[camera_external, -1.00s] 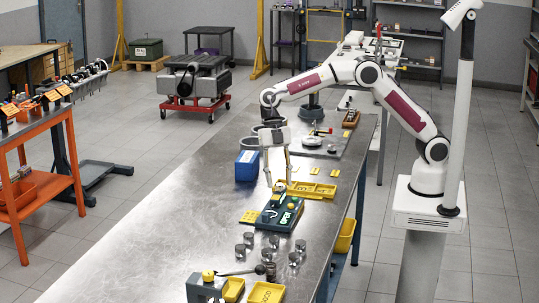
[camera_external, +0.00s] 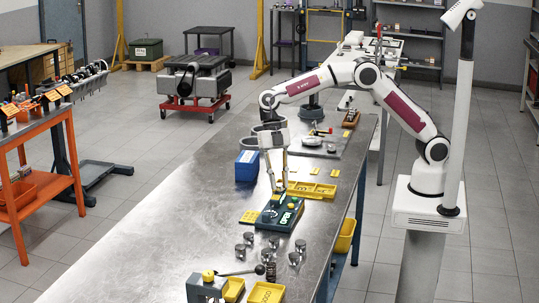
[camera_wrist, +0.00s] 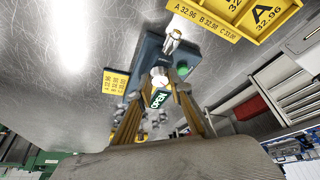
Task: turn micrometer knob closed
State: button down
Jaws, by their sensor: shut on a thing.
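The silver micrometer body (camera_wrist: 172,42) lies along the block in the wrist view. My gripper (camera_external: 278,187) points down at the far end of the block. In the wrist view its two tan fingers close in on the pale round knob (camera_wrist: 160,79), one on each side. It is shut on the knob. The exact finger contact is too small to see.
A yellow parts tray (camera_external: 310,189) lies just behind the block, and a yellow label plate (camera_external: 250,217) to its left. Several metal cylinders (camera_external: 295,259) stand in front. A blue box (camera_external: 247,166) is behind left. The bench's left side is clear.

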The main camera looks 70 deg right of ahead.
jog(key=shift+a+n+g+h, duration=0.1)
jog(key=shift+n+g+h, duration=0.35)
jog(key=shift+n, duration=1)
jog(key=shift+a+n+g+h, duration=0.1)
jog(key=shift+n+g+h, duration=0.3)
jog(key=shift+n, duration=1.05)
jog(key=c, duration=1.8)
grip_release()
jog(key=shift+d, duration=0.1)
jog(key=shift+w+r, duration=0.1)
jog(key=shift+v, duration=3.6)
jog(key=shift+r, duration=0.1)
